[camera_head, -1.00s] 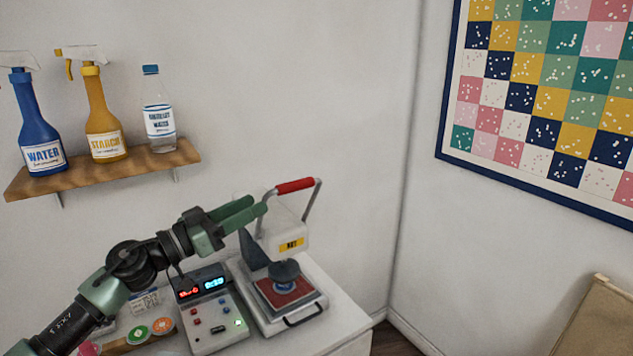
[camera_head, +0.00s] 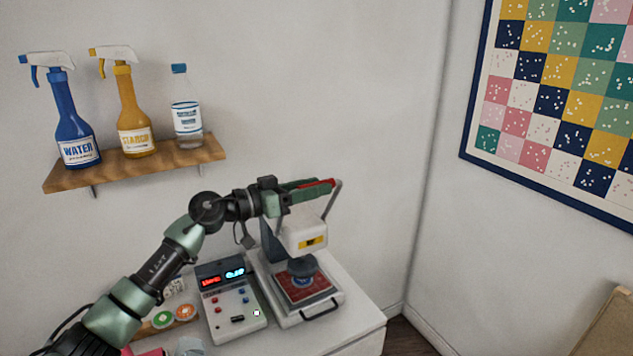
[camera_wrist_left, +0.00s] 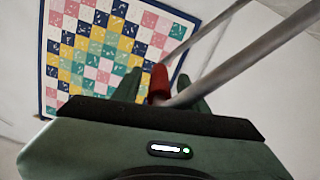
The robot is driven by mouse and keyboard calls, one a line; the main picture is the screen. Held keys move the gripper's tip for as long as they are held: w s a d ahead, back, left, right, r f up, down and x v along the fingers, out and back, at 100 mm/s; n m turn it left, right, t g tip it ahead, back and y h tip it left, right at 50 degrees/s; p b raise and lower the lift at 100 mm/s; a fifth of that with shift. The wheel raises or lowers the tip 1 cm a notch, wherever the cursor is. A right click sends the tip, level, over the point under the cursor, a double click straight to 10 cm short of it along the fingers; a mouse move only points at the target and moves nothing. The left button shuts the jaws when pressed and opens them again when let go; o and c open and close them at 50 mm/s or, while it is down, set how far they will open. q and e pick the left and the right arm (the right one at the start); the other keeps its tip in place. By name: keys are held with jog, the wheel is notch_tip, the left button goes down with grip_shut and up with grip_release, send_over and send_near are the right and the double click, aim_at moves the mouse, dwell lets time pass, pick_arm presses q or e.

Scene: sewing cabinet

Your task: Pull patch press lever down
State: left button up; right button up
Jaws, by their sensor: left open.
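The patch press (camera_head: 304,236) stands on the white cabinet, its lever raised. The lever has a grey frame and a red handle (camera_head: 329,189). My left gripper (camera_head: 318,184) is at the red handle and partly covers it in the head view. In the left wrist view the red handle (camera_wrist_left: 159,82) lies between the two green fingers, which are apart on either side of it. The gripper is open; whether a finger touches the handle cannot be told. Below the press head, a dark round pad hangs over the red lower plate (camera_head: 314,292). My right gripper is not in view.
A control box (camera_head: 230,305) with lit displays stands left of the press. Round coloured discs (camera_head: 186,312) lie further left. A wooden shelf (camera_head: 130,168) with bottles is on the wall above. The patchwork quilt (camera_head: 560,95) hangs on the right wall.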

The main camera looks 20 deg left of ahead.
pick_arm(q)
jog(key=shift+w+d, duration=0.35)
jog(key=shift+c, duration=0.3)
grip_shut()
jog(key=shift+f, duration=0.1)
dwell(0.9)
